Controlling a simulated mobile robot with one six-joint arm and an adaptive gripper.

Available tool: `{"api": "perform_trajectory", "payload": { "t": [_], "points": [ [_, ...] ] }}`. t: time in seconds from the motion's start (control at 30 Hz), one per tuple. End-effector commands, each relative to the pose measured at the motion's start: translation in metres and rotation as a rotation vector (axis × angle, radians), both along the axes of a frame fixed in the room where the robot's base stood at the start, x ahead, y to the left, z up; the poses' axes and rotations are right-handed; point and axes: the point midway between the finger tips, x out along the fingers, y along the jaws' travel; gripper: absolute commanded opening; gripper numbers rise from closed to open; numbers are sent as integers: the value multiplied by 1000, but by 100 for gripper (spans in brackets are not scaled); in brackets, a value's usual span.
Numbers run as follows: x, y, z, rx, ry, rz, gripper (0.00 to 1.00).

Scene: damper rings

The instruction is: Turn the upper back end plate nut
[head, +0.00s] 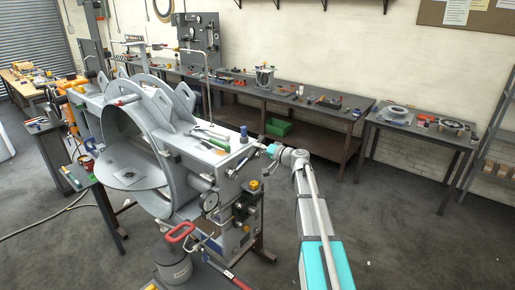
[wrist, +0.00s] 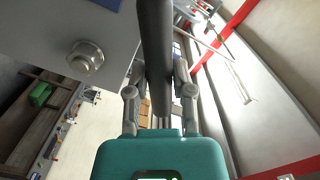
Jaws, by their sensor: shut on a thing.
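My gripper (wrist: 160,78) is shut on a dark grey round bar (wrist: 156,35), which looks like a tool handle. The bar runs up out of the top of the wrist view, so its far end is hidden there. A hex nut on a stud (wrist: 86,57) sits on the grey end plate (wrist: 40,22), left of and apart from the bar. I cannot tell which end plate nut this is. In the head view my gripper (head: 270,151) is at the right end of the grey damper housing (head: 225,161), close to its upper corner; the nuts there are too small to tell.
A green-handled tool (head: 211,140) and a blue item (head: 244,134) lie on top of the housing. A round gauge (head: 210,201) and a red-handled part (head: 180,232) are below and in front. A workbench (head: 300,103) stands behind; floor right of my arm is clear.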

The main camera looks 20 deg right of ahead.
Motion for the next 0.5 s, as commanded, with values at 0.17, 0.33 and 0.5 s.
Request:
{"api": "perform_trajectory", "payload": {
  "t": [0.17,0.33,0.5],
  "points": [
    [-6,-4,0,2,0,0,0],
    [-11,-7,0,1,0,-1,0],
    [-15,-10,0,2,0,0,0]
  ]
}}
